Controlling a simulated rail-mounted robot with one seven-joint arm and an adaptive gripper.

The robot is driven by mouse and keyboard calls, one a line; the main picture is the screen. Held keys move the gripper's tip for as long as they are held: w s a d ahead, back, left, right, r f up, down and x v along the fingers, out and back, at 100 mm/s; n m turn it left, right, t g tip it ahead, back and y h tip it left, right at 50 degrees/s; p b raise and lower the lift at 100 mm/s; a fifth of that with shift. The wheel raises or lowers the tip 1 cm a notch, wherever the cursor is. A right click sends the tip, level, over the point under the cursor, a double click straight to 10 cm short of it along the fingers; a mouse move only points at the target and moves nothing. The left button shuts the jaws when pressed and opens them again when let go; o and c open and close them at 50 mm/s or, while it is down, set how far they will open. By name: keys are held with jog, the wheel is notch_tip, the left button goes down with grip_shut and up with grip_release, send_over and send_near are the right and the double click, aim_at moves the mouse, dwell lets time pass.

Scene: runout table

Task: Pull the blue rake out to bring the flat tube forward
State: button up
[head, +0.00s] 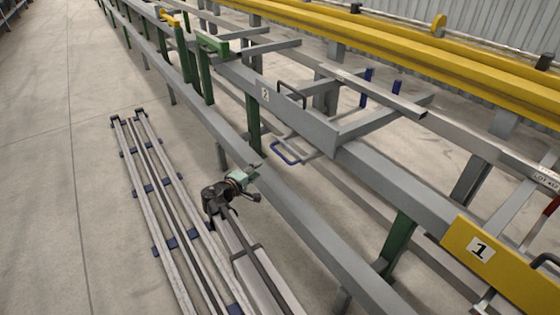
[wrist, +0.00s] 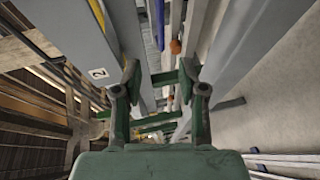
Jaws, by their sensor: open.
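The blue rake's looped blue handle (head: 287,153) sticks out below the grey beam marked 2 in the head view. Two blue uprights (head: 367,76) stand behind that beam and look like its prongs; the link between is partly hidden. I cannot identify the handle there.
The grey beam (head: 350,150) and a lower grey rail (head: 300,215) run lengthwise on green posts. A yellow panel marked 1 (head: 500,265) is at the right. Black loop handles stand on the beam. Rails with blue blocks (head: 152,187) lie on the floor at left.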

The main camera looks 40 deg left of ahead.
aim_at(279, 155)
jog(key=b+x, duration=0.5)
jog(key=x, duration=1.2)
jog(key=shift+w, duration=0.1)
grip_shut()
